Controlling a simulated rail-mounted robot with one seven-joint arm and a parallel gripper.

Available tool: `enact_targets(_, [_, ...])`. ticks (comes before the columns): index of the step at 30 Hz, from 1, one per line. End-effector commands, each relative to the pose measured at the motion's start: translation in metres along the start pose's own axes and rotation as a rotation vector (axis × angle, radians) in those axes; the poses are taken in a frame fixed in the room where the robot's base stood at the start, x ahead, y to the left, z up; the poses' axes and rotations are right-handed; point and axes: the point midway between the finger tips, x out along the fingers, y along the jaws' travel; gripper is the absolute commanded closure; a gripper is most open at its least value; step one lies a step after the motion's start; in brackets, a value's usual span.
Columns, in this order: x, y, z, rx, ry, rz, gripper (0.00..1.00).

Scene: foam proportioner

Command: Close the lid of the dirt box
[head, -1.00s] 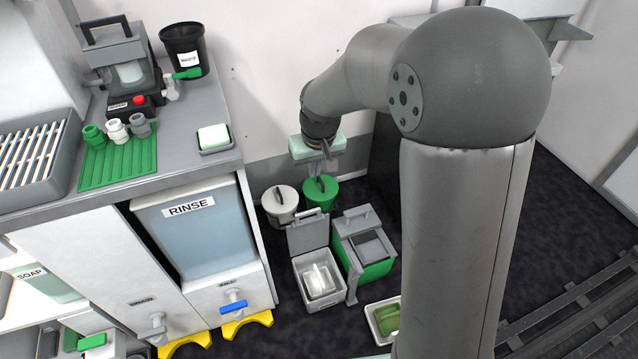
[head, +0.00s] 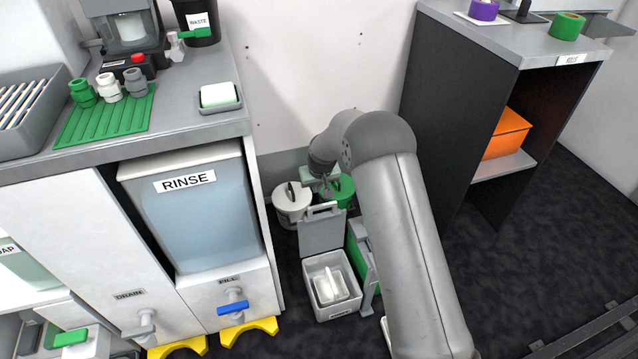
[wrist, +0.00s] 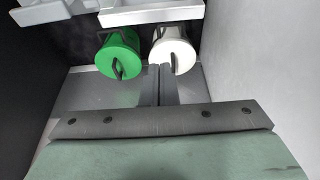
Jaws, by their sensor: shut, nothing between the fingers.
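A grey box (head: 333,306) stands on the floor in the head view with its lid (head: 322,233) raised upright at the back. No label on it is readable, but it is the box with an open lid. A white item (head: 331,285) lies inside. My gripper (head: 326,190) is behind and above the raised lid, near the lid's handle; contact cannot be told. In the wrist view my gripper (wrist: 158,70) has its two fingers together and empty. A pale part at the top of that view, probably the lid's back (wrist: 150,12), lies beyond the fingertips.
A white lidded bucket (head: 291,203) and a green lidded bucket (head: 342,190) stand behind the box. A green-sided box (head: 359,255) stands close on its right, partly hidden by my arm. The rinse cabinet (head: 228,295) is on the left, and a dark shelf unit (head: 450,110) is on the right.

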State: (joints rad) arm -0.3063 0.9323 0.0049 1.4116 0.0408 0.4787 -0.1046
Motion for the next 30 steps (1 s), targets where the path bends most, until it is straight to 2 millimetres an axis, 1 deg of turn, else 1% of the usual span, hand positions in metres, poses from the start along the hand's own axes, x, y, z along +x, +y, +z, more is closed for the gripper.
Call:
enact_targets(1, [0.014,0.0,0.002,0.0,-0.002,0.0,1.0])
enact_targets(3, [0.025,0.0,0.001,0.0,-0.001,0.0,1.0])
enact_targets(7, [0.015,0.0,0.017,0.001,0.001,0.0,1.0])
enact_targets(12, [0.01,0.0,0.033,0.001,0.0,0.0,1.0])
enact_targets(17, [0.007,0.0,0.038,0.0,0.0,0.0,1.0])
enact_targets(26, [0.007,0.0,0.038,0.0,0.0,0.0,1.0])
enact_targets(30, [0.005,-0.006,0.041,-0.008,0.0,-0.002,1.0])
